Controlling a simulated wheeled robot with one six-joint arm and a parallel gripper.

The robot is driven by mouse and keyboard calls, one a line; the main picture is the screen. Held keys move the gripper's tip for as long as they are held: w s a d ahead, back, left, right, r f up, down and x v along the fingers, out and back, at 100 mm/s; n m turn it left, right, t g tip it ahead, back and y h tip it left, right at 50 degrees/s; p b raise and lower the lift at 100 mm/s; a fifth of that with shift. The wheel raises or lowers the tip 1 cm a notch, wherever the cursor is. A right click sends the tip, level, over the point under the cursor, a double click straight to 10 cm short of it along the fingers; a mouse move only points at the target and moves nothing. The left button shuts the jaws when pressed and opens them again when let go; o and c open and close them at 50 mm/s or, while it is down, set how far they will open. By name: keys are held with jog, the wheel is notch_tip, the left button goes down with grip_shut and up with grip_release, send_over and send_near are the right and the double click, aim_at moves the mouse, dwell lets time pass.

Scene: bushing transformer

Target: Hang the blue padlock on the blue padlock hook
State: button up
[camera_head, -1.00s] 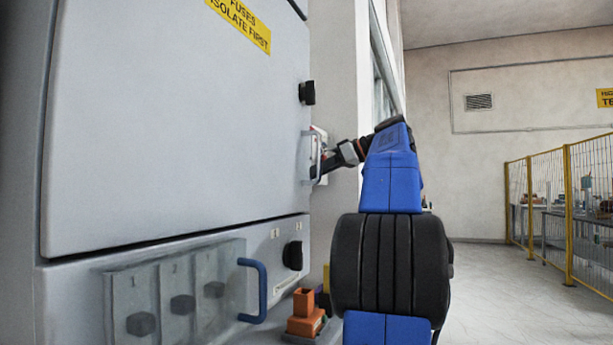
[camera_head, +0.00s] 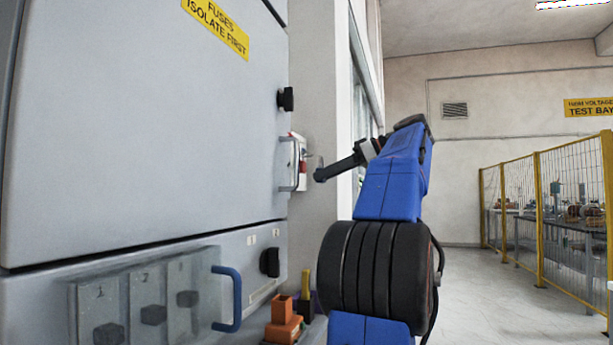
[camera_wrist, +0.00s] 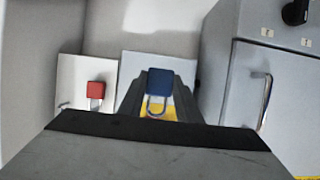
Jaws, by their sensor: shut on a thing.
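My gripper (camera_head: 319,173) is out in front of the far wall, just right of the cabinet's edge. A white board (camera_wrist: 130,66) with a yellow patch is behind the padlock. A red padlock (camera_wrist: 95,90) is on another white board (camera_wrist: 72,70) to the left, apart from my gripper; it also shows in the head view (camera_head: 303,174). A small hook (camera_wrist: 65,105) is on that board. I cannot make out a blue hook.
The grey cabinet (camera_head: 140,130) fills the left, with a vertical handle (camera_head: 295,165), black knobs and a blue handle (camera_head: 229,300) sticking out. Orange blocks (camera_head: 283,322) stand low beside it. A yellow fence (camera_head: 540,210) is at the right, with clear floor before it.

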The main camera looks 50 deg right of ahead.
jog(key=s+d, duration=0.2)
jog(key=s, duration=0.4)
jog(key=shift+s+d, duration=0.3)
jog(key=shift+d, duration=0.05)
jog(key=shift+r, duration=0.65)
